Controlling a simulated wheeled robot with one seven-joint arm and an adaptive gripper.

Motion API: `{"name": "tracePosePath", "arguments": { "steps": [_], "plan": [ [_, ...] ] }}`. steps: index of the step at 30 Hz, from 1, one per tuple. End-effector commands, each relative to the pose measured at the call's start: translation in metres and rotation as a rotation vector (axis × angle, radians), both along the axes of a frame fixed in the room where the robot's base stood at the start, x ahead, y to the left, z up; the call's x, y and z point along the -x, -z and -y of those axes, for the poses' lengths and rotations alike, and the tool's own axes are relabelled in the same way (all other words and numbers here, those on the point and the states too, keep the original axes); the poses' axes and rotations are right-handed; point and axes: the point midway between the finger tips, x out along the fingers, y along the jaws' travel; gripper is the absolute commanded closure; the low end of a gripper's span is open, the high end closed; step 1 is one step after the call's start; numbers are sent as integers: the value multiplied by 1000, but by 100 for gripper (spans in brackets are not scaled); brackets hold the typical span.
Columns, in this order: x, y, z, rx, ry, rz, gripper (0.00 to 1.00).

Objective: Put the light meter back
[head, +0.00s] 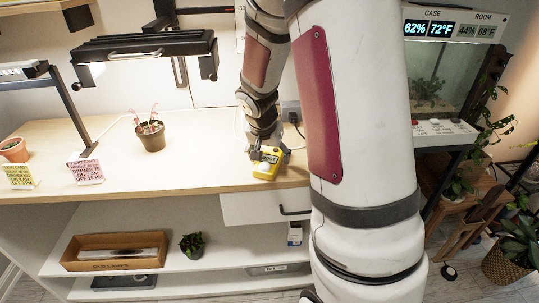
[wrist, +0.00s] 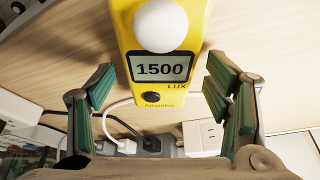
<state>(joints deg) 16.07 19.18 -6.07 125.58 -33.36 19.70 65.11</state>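The light meter (head: 266,168) is a yellow box on the wooden bench top (head: 215,165), near its front edge. In the wrist view the light meter (wrist: 160,98) shows a white dome and a display reading 1500 LUX. My gripper (head: 267,152) is right above the meter in the head view. In the wrist view my gripper (wrist: 160,88) is open, with one green-padded finger on each side of the meter's lower end. Small gaps show between the fingers and the meter. The fingertips are partly hidden by my arm in the head view.
A potted seedling (head: 151,135), grow lamp (head: 145,48) and two cards stand left on the bench. A drawer (head: 265,206) sits under the front edge. The shelf below holds a wooden box (head: 115,251) and small plant (head: 192,245). A power strip (wrist: 150,147) with cables lies near the gripper.

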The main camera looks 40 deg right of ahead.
Motion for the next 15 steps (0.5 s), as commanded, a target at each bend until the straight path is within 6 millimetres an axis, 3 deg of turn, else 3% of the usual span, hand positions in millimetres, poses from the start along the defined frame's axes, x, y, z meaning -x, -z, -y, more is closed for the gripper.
{"name": "tracePosePath", "arguments": {
  "steps": [8,15],
  "plan": [
    [1,-4,0,0,0,0,29],
    [9,-46,-14,3,-2,5,29]
  ]
}}
